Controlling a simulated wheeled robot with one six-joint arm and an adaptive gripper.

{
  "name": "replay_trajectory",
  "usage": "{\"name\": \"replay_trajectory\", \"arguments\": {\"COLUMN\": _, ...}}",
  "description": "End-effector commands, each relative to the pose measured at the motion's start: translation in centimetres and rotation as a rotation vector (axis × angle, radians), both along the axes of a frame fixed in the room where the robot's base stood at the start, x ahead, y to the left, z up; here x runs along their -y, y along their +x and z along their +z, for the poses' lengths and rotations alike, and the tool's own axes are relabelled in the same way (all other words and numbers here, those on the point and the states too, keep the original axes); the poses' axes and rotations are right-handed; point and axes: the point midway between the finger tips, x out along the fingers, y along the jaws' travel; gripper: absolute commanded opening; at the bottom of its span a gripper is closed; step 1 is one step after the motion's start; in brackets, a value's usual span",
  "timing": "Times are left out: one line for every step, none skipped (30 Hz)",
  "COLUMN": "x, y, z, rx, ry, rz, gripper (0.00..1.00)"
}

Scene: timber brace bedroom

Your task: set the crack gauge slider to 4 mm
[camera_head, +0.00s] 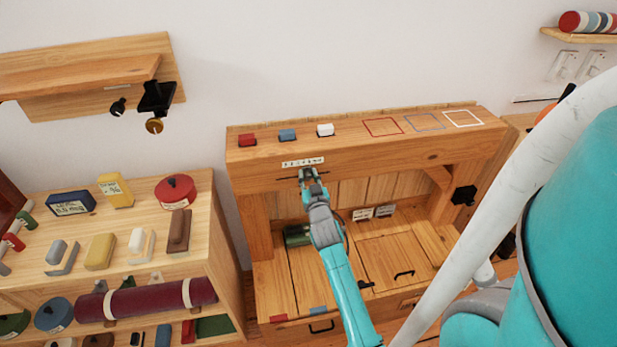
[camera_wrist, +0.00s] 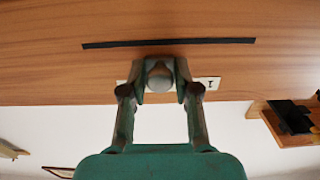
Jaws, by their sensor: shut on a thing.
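The crack gauge is on the front beam of the wooden frame. Its white scale strip (camera_head: 303,162) lies above a thin dark slot (camera_head: 287,178). In the wrist view the slot (camera_wrist: 168,43) is a long black line, and part of the scale (camera_wrist: 212,83) shows beside my fingers. My gripper (camera_head: 309,173) is at the gauge with its fingers closed around a round grey slider knob (camera_wrist: 160,77). My fingers and the knob cover the middle of the scale, so I cannot read the slider's position.
A bench (camera_head: 410,262) with lidded compartments lies below. A shelf unit (camera_head: 215,255) with several items stands left. A black bracket (camera_head: 464,195) is on the right post.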

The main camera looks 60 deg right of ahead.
Motion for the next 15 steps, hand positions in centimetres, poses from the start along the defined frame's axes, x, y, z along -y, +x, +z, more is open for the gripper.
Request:
{"name": "replay_trajectory", "arguments": {"x": 0.00, "y": -0.03, "z": -0.06, "rx": -0.001, "ry": 0.001, "rz": 0.000, "gripper": 0.00}}
{"name": "replay_trajectory", "arguments": {"x": 0.00, "y": -0.03, "z": -0.07, "rx": -0.001, "ry": 0.001, "rz": 0.000, "gripper": 0.38}}
{"name": "replay_trajectory", "arguments": {"x": 0.00, "y": -0.03, "z": -0.07, "rx": -0.001, "ry": 0.001, "rz": 0.000, "gripper": 0.48}}
{"name": "replay_trajectory", "arguments": {"x": 0.00, "y": -0.03, "z": -0.07, "rx": -0.001, "ry": 0.001, "rz": 0.000, "gripper": 0.50}}
{"name": "replay_trajectory", "arguments": {"x": 0.00, "y": -0.03, "z": -0.06, "rx": -0.001, "ry": 0.001, "rz": 0.000, "gripper": 0.50}}
{"name": "replay_trajectory", "arguments": {"x": 0.00, "y": -0.03, "z": -0.06, "rx": -0.001, "ry": 0.001, "rz": 0.000, "gripper": 0.50}}
{"name": "replay_trajectory", "arguments": {"x": 0.00, "y": -0.03, "z": -0.05, "rx": -0.001, "ry": 0.001, "rz": 0.000, "gripper": 0.50}}
{"name": "replay_trajectory", "arguments": {"x": 0.00, "y": -0.03, "z": -0.05, "rx": -0.001, "ry": 0.001, "rz": 0.000, "gripper": 0.50}}
{"name": "replay_trajectory", "arguments": {"x": 0.01, "y": -0.02, "z": -0.05, "rx": -0.001, "ry": 0.001, "rz": 0.000, "gripper": 0.50}}
{"name": "replay_trajectory", "arguments": {"x": 0.01, "y": -0.02, "z": -0.05, "rx": -0.001, "ry": 0.001, "rz": 0.000, "gripper": 0.50}}
{"name": "replay_trajectory", "arguments": {"x": 0.00, "y": -0.03, "z": -0.04, "rx": -0.001, "ry": 0.001, "rz": 0.000, "gripper": 0.50}}
{"name": "replay_trajectory", "arguments": {"x": -0.02, "y": -0.04, "z": -0.04, "rx": -0.001, "ry": 0.001, "rz": 0.000, "gripper": 0.50}}
{"name": "replay_trajectory", "arguments": {"x": -0.06, "y": -0.07, "z": -0.05, "rx": -0.001, "ry": 0.001, "rz": 0.000, "gripper": 0.50}}
{"name": "replay_trajectory", "arguments": {"x": -0.13, "y": -0.12, "z": -0.06, "rx": -0.001, "ry": 0.001, "rz": 0.000, "gripper": 0.50}}
{"name": "replay_trajectory", "arguments": {"x": -0.29, "y": -0.26, "z": -0.08, "rx": -0.001, "ry": 0.001, "rz": 0.000, "gripper": 0.50}}
